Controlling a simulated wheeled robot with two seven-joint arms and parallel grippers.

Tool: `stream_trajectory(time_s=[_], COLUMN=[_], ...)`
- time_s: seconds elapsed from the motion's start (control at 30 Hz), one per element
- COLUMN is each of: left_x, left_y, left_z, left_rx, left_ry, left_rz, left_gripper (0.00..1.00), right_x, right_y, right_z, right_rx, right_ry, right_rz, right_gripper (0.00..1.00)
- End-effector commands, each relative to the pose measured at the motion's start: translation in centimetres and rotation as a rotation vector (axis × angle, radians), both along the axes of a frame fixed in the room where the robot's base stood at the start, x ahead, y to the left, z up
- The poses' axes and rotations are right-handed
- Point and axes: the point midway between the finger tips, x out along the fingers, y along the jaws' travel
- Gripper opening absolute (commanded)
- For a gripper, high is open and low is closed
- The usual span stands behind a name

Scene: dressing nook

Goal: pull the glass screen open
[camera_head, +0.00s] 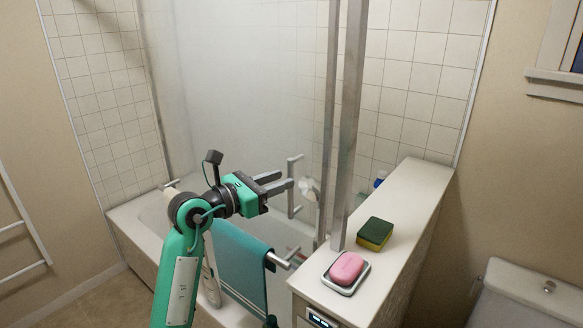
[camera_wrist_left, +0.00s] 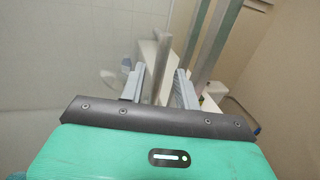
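The glass screen (camera_head: 235,75) is a tall, hazy pane above the bathtub, with metal uprights (camera_head: 345,110) at its right side. A pale bracket-shaped handle (camera_head: 292,206) stands upright near the screen's right part. My left gripper (camera_head: 284,179) is level with the handle's middle, its fingertips just left of it or at it; contact cannot be told. In the left wrist view its two fingers (camera_wrist_left: 159,80) are spread apart, with nothing clearly held between them. The uprights (camera_wrist_left: 200,45) show beyond the fingers there. My right gripper is in neither view.
A teal towel (camera_head: 240,268) hangs on a rail below my left gripper. A pink soap (camera_head: 347,268) on a dish and a green-yellow sponge (camera_head: 374,233) sit on the white ledge (camera_head: 412,200). A toilet tank (camera_head: 525,296) is at the lower right.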

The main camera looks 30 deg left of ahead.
Motion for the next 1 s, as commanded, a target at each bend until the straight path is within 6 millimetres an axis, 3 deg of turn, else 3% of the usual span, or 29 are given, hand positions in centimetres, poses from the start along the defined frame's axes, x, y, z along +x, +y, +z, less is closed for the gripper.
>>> stream_trajectory(time_s=[0.23,0.6,0.63,0.8,1.0], left_x=[3.2,3.8,3.8,3.8,3.8], left_y=[-1.1,-1.4,-1.4,-1.4,-1.3], left_z=[0.1,-0.1,-0.1,0.0,0.0], left_rx=[-0.001,0.000,0.000,0.000,0.000], left_ry=[0.000,0.000,0.000,0.000,0.000], left_rz=[-0.001,0.000,0.000,0.000,0.000], left_gripper=[0.32,0.32,0.30,0.00,0.00], right_x=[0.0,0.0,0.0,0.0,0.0], right_y=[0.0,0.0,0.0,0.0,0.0], right_z=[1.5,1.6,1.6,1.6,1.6], right_rx=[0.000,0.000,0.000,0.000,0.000], right_ry=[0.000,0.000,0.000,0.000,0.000], right_rz=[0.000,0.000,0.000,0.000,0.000], right_gripper=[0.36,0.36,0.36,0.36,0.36])
